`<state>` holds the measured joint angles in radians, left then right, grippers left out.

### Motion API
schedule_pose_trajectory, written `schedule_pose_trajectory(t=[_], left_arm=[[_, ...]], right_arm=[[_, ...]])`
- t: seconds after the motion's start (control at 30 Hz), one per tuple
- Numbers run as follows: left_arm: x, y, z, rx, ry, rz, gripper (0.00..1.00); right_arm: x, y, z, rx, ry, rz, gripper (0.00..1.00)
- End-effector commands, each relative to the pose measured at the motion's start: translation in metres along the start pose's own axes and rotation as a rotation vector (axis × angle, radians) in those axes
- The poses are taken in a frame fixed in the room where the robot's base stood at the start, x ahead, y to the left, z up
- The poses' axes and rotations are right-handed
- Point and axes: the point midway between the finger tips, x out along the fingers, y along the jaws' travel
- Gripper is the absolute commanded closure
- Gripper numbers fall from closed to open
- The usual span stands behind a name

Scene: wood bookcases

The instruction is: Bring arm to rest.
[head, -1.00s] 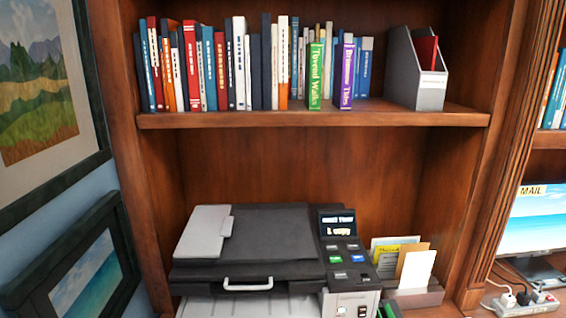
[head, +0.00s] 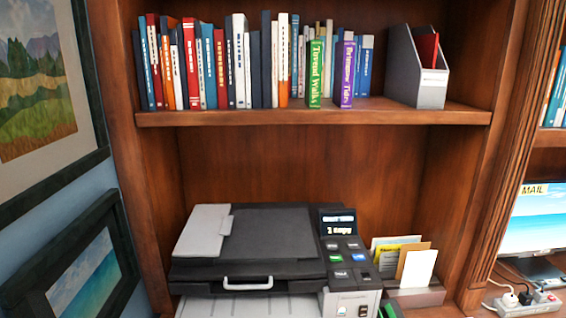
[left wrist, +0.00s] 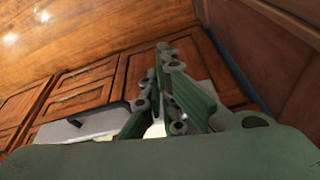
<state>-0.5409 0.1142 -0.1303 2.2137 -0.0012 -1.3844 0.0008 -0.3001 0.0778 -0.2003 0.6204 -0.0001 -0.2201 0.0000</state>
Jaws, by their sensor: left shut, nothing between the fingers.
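My left gripper (left wrist: 166,56) shows in the left wrist view as dark green jointed fingers. They are shut and empty, beside wooden cabinet fronts. Neither arm can be made out in the head view. My right gripper is in neither view.
A printer (head: 270,232) stands in the bookcase, with a card holder (head: 418,298) at its right. Books and a grey file holder (head: 432,92) fill the shelf (head: 310,118) above. Framed pictures hang at left. The left wrist view shows wooden drawers (left wrist: 85,80) and bare floor (left wrist: 90,35).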

Motion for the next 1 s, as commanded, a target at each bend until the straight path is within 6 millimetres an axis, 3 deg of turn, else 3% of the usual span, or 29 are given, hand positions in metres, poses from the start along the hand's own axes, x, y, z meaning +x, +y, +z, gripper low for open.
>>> schedule_pose_trajectory(t=[0.27,0.4,0.6,0.8,1.0], left_arm=[[0.111,0.006,0.038,0.008,-0.049,0.008,1.00],[0.175,0.009,0.076,0.013,-0.077,0.012,1.00],[0.250,0.013,0.144,0.022,-0.116,0.017,1.00],[0.300,0.016,0.224,0.031,-0.155,0.021,1.00],[0.320,0.015,0.283,0.039,-0.179,0.023,1.00]], right_arm=[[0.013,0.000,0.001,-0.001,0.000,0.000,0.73],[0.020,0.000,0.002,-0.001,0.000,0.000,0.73],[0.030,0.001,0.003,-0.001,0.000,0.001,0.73],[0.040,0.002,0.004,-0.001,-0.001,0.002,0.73],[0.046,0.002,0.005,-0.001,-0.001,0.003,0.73]])
